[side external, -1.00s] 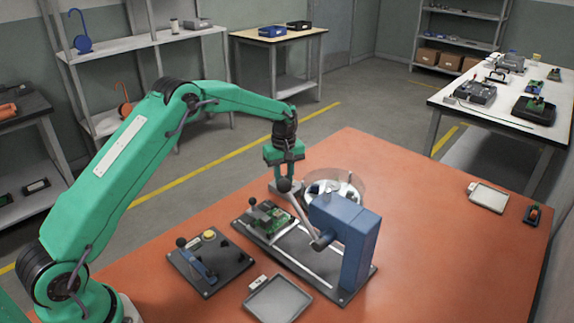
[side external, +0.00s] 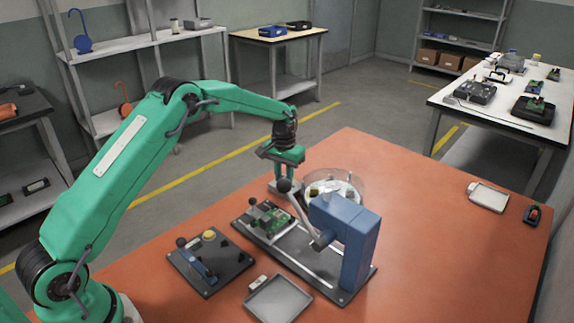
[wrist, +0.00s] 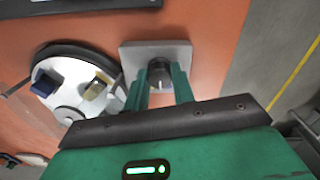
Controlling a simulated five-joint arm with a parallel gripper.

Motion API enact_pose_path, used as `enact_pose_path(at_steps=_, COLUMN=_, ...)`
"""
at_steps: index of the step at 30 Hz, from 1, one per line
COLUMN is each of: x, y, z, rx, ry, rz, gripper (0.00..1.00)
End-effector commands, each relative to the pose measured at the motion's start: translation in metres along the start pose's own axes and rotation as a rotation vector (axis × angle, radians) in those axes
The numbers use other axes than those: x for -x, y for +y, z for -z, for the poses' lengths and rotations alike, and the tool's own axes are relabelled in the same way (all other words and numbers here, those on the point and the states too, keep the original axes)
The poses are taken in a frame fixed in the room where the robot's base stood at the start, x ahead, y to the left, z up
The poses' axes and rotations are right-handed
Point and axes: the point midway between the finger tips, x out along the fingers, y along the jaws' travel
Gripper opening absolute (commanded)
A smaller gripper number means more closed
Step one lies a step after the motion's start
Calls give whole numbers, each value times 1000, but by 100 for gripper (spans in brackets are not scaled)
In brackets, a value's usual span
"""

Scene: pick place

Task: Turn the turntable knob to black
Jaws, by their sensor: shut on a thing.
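The turntable knob (wrist: 160,70) is dark and round, on a square grey plate (wrist: 183,50) in the wrist view. My green gripper (wrist: 158,88) is shut on it, one finger on each side. In the side view my gripper (side external: 284,180) points straight down at the plate, and the knob is hidden by the fingers. The turntable is a white disc (wrist: 68,98) beside the plate. It carries a dark blue block (wrist: 45,82) and a tan block (wrist: 94,89). In the side view the turntable (side external: 345,190) has a clear round wall and partly hides behind a blue stand.
A fixture with a green circuit board (side external: 268,218), a lever panel (side external: 209,268) and a grey tray (side external: 278,300) are nearer the front.

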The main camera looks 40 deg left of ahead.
Motion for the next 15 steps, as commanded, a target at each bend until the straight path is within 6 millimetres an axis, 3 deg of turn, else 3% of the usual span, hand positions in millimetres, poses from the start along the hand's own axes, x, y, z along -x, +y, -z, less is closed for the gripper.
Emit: enact_pose_path(at_steps=15, x=2, y=0, z=0, rx=-491, ry=1, rz=0, gripper=2)
